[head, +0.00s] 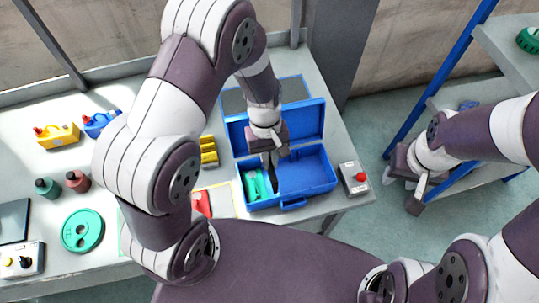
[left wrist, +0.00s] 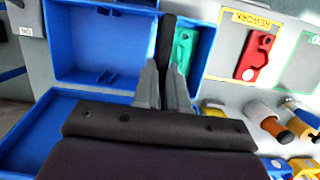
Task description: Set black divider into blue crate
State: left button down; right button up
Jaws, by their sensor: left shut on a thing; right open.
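The blue crate (head: 312,172) stands on the table with its lid open towards the back. It also shows in the left wrist view (left wrist: 95,45). My left gripper (head: 269,157) is over the crate, shut on the black divider (head: 272,180). In the left wrist view the divider (left wrist: 166,38) is upright between the fingertips (left wrist: 166,75), lined up between a wide empty section and a narrow section holding a green part (left wrist: 183,48). I cannot tell whether it is fully seated. My right gripper (head: 416,190) is open and empty, away from the crate to the right.
A grey box with a red button (head: 354,178) stands right of the crate. Yellow parts (head: 208,151) and a red part (head: 202,203) lie to its left. Further left are bottles, a green disc (head: 82,230) and yellow and blue cans. A shelf rack stands at right.

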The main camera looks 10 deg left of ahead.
pick_arm(q)
jog(key=shift+b+x, duration=0.55)
jog(key=shift+x, duration=0.75)
jog(key=shift+w+a+f, duration=0.15)
jog(key=shift+f, duration=0.05)
jog(key=shift+w+f+b, duration=0.1)
jog(key=shift+f+b, duration=0.8)
jog(key=shift+f, duration=0.5)
jog(key=shift+f, duration=0.2)
jog(key=shift+f, duration=0.2)
jog(key=c, duration=0.7)
grip_release()
